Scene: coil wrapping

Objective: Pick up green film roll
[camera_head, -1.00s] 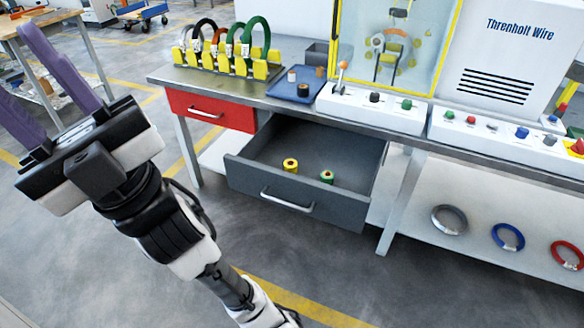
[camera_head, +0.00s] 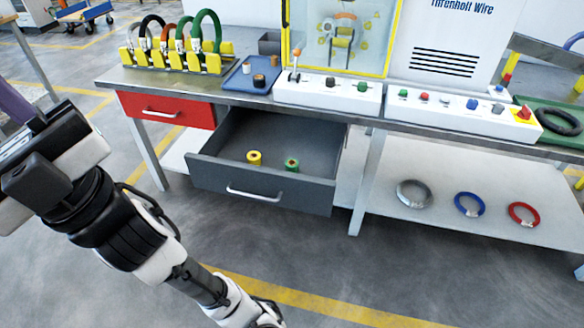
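The green film roll (camera_head: 292,165) stands in the open grey drawer (camera_head: 213,180) under the workbench. A yellow film roll (camera_head: 254,158) stands to its left in the same drawer, apart from it. My arm is at the left of the picture, in front of the bench and well away from the drawer. My gripper's fingers are mostly cut off by the left edge; only a bit of purple finger (camera_head: 12,104) shows, so its opening is hidden.
The closed red drawer (camera_head: 185,113) is left of the open one. The bench top (camera_head: 120,77) holds a yellow rack (camera_head: 190,62) of coils, a blue tray (camera_head: 233,81) and button panels. Wire rings lie on the lower shelf (camera_head: 440,170). The floor in front is clear.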

